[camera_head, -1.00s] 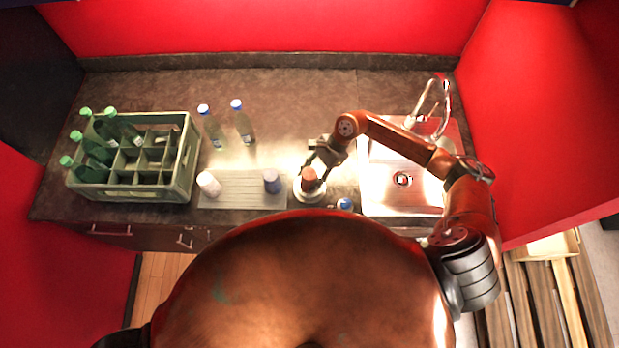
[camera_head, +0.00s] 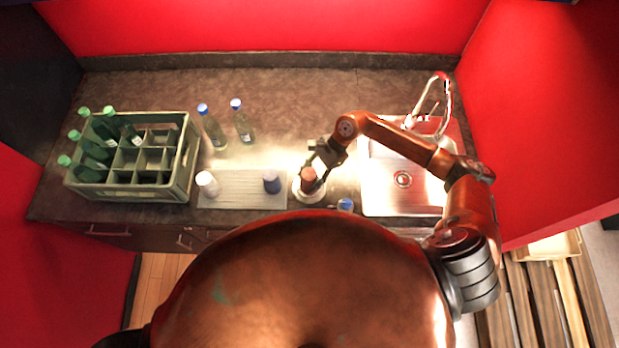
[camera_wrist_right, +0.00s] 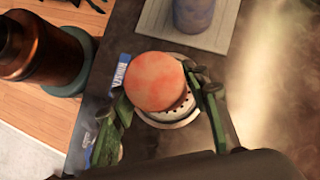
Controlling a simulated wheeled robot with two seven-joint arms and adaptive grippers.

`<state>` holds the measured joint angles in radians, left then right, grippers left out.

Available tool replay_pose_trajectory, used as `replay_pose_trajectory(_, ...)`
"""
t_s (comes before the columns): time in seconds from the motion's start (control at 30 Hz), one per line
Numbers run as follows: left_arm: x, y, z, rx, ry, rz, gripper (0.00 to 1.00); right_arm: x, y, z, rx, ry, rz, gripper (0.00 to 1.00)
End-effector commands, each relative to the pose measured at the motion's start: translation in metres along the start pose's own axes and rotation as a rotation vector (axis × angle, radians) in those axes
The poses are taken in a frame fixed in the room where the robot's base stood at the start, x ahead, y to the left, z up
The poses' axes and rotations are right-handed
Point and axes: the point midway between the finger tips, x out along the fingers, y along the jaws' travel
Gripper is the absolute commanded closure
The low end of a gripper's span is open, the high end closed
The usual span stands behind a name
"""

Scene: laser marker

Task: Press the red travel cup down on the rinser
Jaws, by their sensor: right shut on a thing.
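The red travel cup (camera_head: 308,175) stands on the round, pale rinser (camera_head: 309,194). In the right wrist view the cup's orange-red round end (camera_wrist_right: 156,80) faces the camera, with the rinser's perforated metal top (camera_wrist_right: 178,110) showing just below it. My right gripper (camera_head: 318,166) is shut on the cup; its two fingers (camera_wrist_right: 160,95) lie on either side of it in the right wrist view. I cannot tell how firmly the cup's underside bears on the rinser. My left gripper is not in view.
A ribbed drying mat (camera_head: 233,190) left of the rinser holds a white cup (camera_head: 207,184) and a blue cup (camera_head: 271,182). A green crate (camera_head: 182,187) with bottles stands further left. Two bottles (camera_head: 214,133) stand behind the mat. The sink (camera_head: 385,195) is at right.

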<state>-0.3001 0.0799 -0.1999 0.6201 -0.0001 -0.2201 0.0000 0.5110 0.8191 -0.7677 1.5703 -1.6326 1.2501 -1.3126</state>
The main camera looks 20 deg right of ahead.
Motion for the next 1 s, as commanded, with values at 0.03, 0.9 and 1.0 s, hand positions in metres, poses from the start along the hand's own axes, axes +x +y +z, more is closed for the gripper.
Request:
replay_pose_trajectory(0.03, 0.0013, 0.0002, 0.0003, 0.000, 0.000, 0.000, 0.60, 0.0007, -0.0002, -0.0003, 0.000, 0.000, 0.000, 0.85)
replay_pose_trajectory(0.9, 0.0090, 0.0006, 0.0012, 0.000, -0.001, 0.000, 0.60, 0.0062, 0.0003, -0.0038, 0.000, 0.000, 0.001, 0.85)
replay_pose_trajectory(1.0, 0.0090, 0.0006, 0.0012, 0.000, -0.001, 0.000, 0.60, 0.0062, 0.0003, -0.0038, 0.000, 0.000, 0.001, 0.85)
